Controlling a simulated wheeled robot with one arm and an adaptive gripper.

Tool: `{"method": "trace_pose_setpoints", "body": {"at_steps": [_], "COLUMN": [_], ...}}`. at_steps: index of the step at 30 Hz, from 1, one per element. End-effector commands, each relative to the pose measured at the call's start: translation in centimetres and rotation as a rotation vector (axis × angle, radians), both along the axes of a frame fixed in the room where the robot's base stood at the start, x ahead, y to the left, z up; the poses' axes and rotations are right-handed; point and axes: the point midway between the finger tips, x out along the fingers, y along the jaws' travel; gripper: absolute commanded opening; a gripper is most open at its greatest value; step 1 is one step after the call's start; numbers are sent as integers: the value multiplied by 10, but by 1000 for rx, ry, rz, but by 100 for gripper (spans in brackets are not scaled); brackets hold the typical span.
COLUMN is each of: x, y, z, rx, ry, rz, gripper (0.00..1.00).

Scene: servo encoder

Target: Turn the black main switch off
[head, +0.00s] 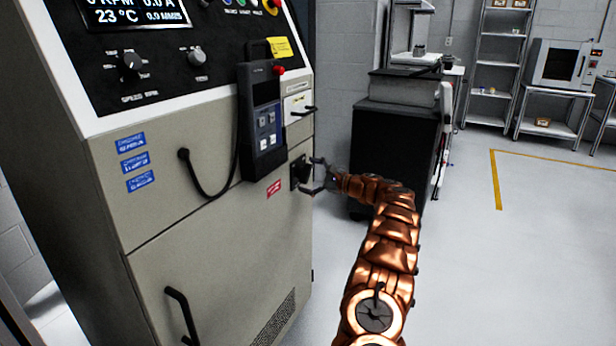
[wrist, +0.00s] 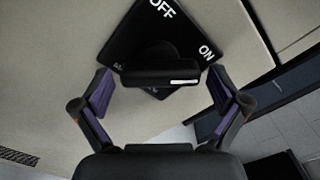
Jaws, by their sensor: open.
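The black main switch (head: 297,172) sits on the right-hand front of the grey cabinet, partly covered by my gripper in the head view. In the wrist view its black plate (wrist: 133,37) looks tilted, with OFF at the top and ON at the right. Its black handle (wrist: 150,76) lies across the picture, its white mark at the right end, on the ON side. My gripper (head: 313,176) is open in front of the switch. In the wrist view the two fingers (wrist: 160,80) stand on either side of the handle's ends. I cannot tell whether they touch it.
A hand-held pendant (head: 262,115) with a cable hangs just left of the switch. A dark cabinet (head: 392,140) stands behind my arm. The floor at the right (head: 480,260) is clear.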

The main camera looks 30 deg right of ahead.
Motion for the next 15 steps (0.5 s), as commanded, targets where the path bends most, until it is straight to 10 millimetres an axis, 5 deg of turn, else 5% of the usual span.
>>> {"method": "trace_pose_setpoints", "body": {"at_steps": [5,15], "x": [0,0], "y": [1,1], "z": [0,0], "rx": [0,-1], "ry": [0,0], "rz": [0,1], "gripper": [98,64]}}
